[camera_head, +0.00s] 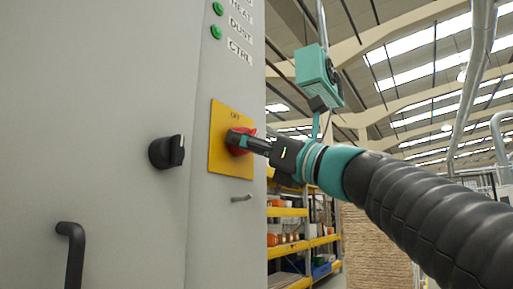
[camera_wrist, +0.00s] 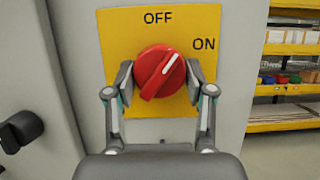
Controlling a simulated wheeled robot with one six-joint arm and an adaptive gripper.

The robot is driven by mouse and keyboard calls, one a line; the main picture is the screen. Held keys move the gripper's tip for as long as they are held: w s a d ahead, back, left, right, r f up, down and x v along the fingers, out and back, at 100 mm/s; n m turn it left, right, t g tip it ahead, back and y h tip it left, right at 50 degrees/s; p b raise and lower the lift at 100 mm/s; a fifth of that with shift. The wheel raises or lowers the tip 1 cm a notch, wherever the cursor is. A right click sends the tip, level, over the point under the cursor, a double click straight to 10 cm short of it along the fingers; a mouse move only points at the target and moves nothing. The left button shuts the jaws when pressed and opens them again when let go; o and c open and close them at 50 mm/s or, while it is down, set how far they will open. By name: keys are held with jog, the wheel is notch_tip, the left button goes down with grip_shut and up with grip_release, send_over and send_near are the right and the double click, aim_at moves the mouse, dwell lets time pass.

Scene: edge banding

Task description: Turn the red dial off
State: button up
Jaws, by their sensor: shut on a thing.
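The red dial (camera_wrist: 156,70) sits on a yellow plate (camera_wrist: 115,25) marked OFF at the top and ON at the upper right. Its raised grip slants from lower left to upper right, and its white mark points up and right, between the two labels. My gripper (camera_wrist: 160,80) has one finger on each side of the dial and is shut on it. In the head view the gripper (camera_head: 245,142) reaches the dial (camera_head: 236,141) from the right and hides part of it. The yellow plate (camera_head: 230,170) is on the grey cabinet's front.
A black knob (camera_head: 166,152) sticks out left of the plate, and a black handle (camera_head: 72,250) is lower left. A small grey lever (camera_head: 241,198) is below the plate. Green lamps (camera_head: 216,32) are above. Yellow shelving (camera_head: 290,212) stands behind at the right.

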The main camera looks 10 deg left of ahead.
jog(key=shift+n+b, duration=0.3)
jog(key=shift+n, duration=0.1)
jog(key=n+g+b, duration=0.1)
jog(key=n+g, duration=0.1)
jog(key=n, duration=0.1)
jog(key=shift+w+n+y, duration=0.15)
jog(key=shift+n+y, duration=0.25)
jog(key=shift+w+d+r+n+g+b, duration=0.1)
jog(key=shift+n+g+b, duration=0.15)
jog(key=shift+n+g, duration=0.85)
jog(key=shift+n+g+b, duration=0.2)
jog(key=shift+n+g, duration=0.2)
jog(key=shift+n, duration=1.6)
jog(key=o, duration=1.2)
jog(key=shift+c, duration=0.2)
